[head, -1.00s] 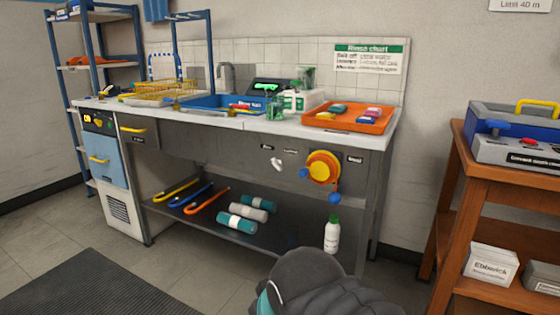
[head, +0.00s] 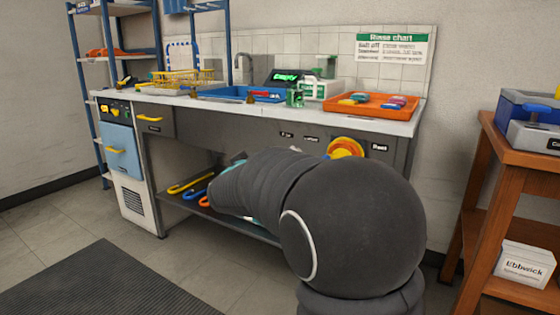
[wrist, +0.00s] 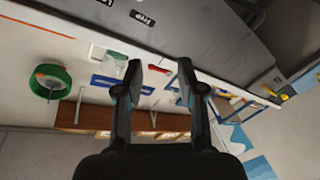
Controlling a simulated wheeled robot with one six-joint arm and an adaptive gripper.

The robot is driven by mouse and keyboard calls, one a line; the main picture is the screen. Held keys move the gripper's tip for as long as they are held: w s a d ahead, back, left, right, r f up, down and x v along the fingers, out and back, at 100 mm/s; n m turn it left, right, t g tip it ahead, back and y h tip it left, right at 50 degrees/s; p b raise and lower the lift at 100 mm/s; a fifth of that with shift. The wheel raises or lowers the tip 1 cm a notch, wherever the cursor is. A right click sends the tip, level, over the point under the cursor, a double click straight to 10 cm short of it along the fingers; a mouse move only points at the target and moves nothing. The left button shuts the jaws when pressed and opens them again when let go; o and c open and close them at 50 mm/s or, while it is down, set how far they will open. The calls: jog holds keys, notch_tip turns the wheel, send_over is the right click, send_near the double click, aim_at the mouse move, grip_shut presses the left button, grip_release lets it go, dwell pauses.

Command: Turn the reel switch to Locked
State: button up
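The reel switch is hidden in the head view behind my arm, and I cannot make it out in the wrist view. Two small black labels, the left label (head: 287,135) and the right label (head: 311,139), show on the bench's dark front above my arm. The yellow-orange reel (head: 345,148) shows only its top; my arm covers the rest. In the wrist view my gripper (wrist: 160,78) is open and empty, its two dark fingers apart. A black label (wrist: 142,18) on the grey bench front shows upside down beyond the fingers. No contact is visible.
The bench worktop (head: 225,108) carries a blue basin and an orange tray (head: 375,107). Hooked canes (head: 188,184) lie on the lower shelf. A wooden table (head: 510,150) stands at right. The floor at front left is clear, with a dark mat (head: 85,285).

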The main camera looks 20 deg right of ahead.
jog(key=w+d+f+g+h+b, duration=0.1)
jog(key=w+d+f+h, duration=0.1)
jog(key=w+d, duration=0.2)
jog(key=w+d+f+m+g+h+b, duration=0.1)
jog(key=w+d, duration=0.4)
jog(key=d, duration=0.5)
jog(key=shift+d+f+g+h, duration=0.25)
jog(key=shift+f+g+h, duration=0.3)
jog(key=shift+g, duration=0.25)
jog(key=shift+s, duration=0.1)
grip_shut()
